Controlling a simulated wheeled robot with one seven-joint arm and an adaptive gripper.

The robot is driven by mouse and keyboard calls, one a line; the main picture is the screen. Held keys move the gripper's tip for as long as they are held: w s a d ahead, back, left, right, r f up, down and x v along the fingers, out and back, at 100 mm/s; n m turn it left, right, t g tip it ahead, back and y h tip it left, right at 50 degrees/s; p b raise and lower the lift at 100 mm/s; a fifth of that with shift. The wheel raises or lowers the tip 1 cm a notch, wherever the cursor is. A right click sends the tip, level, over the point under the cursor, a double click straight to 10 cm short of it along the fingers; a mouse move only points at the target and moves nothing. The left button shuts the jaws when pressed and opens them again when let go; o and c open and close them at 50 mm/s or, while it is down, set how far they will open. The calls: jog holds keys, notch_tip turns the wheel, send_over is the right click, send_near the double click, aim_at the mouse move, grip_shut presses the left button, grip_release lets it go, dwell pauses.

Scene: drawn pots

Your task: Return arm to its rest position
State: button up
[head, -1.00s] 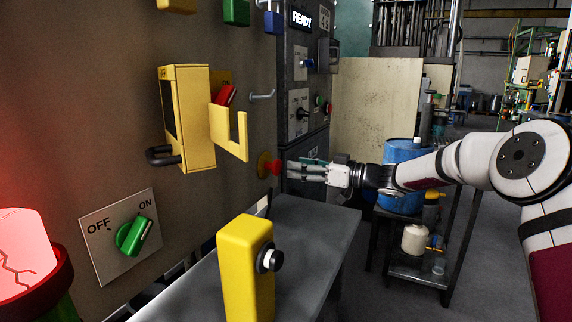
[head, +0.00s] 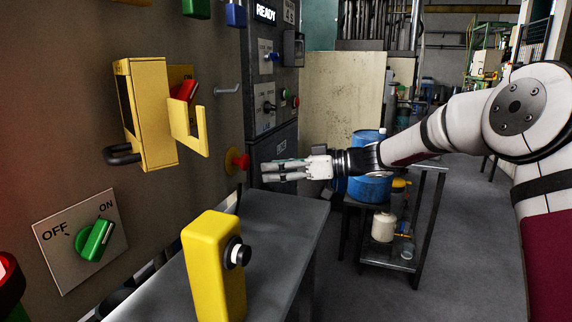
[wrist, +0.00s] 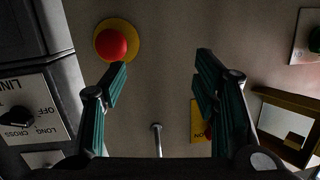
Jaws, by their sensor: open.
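My gripper (head: 268,171) is open and empty in the head view. It is stretched out toward the panel wall, to the right of the red mushroom button (head: 239,161) and apart from it. In the wrist view the two teal-padded fingers of my gripper (wrist: 160,75) are spread wide with nothing between them. The red button (wrist: 111,44) on its yellow disc shows there beyond the left fingertip. My arm (head: 440,135) reaches in from the right side of the head view.
A grey table (head: 283,225) carries a yellow box with a black knob (head: 214,265). A yellow cover (head: 150,115) and a hook (head: 228,89) stick out from the wall. A green switch (head: 96,240) is at lower left. A cart (head: 425,215) with a blue drum (head: 370,180) stands behind my arm.

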jog(key=s+d+m+g+h, duration=0.2)
jog(key=s+h, duration=0.2)
jog(key=s, duration=0.7)
jog(key=s+d+m+g+h, duration=0.15)
jog(key=s+h, duration=0.25)
jog(key=s, duration=0.8)
jog(key=s+d+f+m+h, duration=0.2)
jog(key=s+d+m+h, duration=0.15)
jog(key=s+d, duration=0.4)
jog(key=s+d+f+m+h, duration=0.2)
jog(key=s+d+m, duration=0.25)
jog(key=s, duration=0.65)
jog(key=s+d+f+m+h, duration=0.25)
jog(key=s+d, duration=0.35)
jog(key=s, duration=0.3)
notch_tip(320, 180, up, 19)
jog(key=t+p, duration=0.3)
jog(key=p, duration=1.4)
jog(key=shift+w+r+t, duration=0.15)
jog(key=shift+w+t, duration=0.05)
jog(key=shift+t, duration=0.15)
